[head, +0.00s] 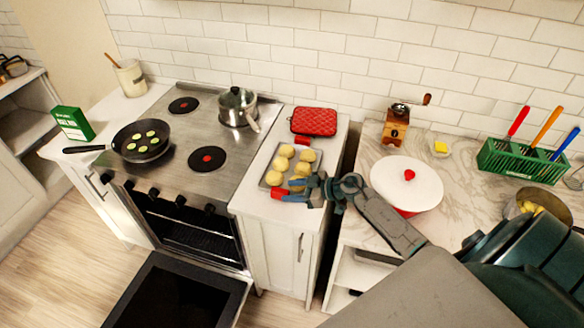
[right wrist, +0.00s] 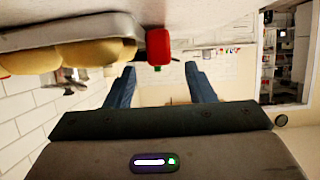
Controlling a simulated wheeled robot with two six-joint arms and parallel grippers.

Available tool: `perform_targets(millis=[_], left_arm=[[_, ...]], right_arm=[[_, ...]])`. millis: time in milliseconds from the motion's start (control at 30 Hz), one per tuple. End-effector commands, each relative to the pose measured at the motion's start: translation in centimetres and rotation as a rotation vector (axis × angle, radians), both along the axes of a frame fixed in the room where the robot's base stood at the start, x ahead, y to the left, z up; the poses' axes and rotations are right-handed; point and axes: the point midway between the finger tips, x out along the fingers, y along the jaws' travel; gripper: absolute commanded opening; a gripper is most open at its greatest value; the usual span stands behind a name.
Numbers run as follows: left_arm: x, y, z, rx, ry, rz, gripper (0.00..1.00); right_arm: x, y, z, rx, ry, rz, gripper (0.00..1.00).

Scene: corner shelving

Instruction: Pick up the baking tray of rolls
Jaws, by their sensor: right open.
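The baking tray (head: 264,181) is a shallow grey metal tray on the white counter right of the stove. It holds several pale yellow rolls (head: 274,178) and has a red grip at its near end (head: 278,194) and another at its far end (head: 302,141). My right gripper (head: 290,189) is open at the near end, its blue fingers close to the near grip. In the right wrist view, which looks upside down, the red grip (right wrist: 158,45) shows between the open fingers (right wrist: 160,68). I cannot tell whether they touch it. My left gripper is not in view.
A red quilted pad (head: 314,121) lies behind the tray. On the stove stand a frying pan (head: 140,140) and a lidded pot (head: 237,107). The oven door (head: 176,294) hangs open. A white lidded pot (head: 406,183) and a wooden grinder (head: 396,127) stand on the right counter.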

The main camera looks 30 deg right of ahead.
Motion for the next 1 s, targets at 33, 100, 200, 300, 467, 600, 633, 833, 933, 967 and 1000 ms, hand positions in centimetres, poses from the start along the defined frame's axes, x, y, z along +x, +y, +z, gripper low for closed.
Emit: perform_targets(millis=[33,100,200,300,467,600,633,833,933,967,1000], left_arm=[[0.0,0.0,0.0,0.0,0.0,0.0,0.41],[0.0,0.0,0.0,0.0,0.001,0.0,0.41],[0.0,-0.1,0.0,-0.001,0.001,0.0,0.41],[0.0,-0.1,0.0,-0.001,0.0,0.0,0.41],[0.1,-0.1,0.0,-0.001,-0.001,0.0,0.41],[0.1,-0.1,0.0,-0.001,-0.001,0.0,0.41],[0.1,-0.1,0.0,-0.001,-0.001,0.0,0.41],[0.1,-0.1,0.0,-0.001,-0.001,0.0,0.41],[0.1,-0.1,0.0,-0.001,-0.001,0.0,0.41],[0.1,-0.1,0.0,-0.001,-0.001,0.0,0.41],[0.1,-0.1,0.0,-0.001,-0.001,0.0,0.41]], right_arm=[[0.7,0.6,-0.4,0.005,-0.001,-0.002,0.49],[1.4,1.2,-0.9,0.004,-0.001,-0.002,0.49],[2.1,1.8,-1.3,0.001,-0.002,-0.001,0.49],[2.3,2.0,-1.5,0.001,-0.001,0.0,0.49],[2.3,2.0,-1.5,0.0,-0.001,-0.001,0.49],[2.3,2.0,-1.5,0.0,-0.001,-0.001,0.28],[2.3,2.0,-1.4,0.0,-0.001,-0.001,0.22],[2.3,2.0,-1.4,0.0,-0.002,-0.001,0.0],[2.4,2.0,-1.3,-0.001,-0.005,-0.001,0.0],[2.4,2.0,-1.3,0.0,-0.004,0.0,0.0],[2.4,2.0,-1.3,-0.001,-0.005,-0.001,0.0]])
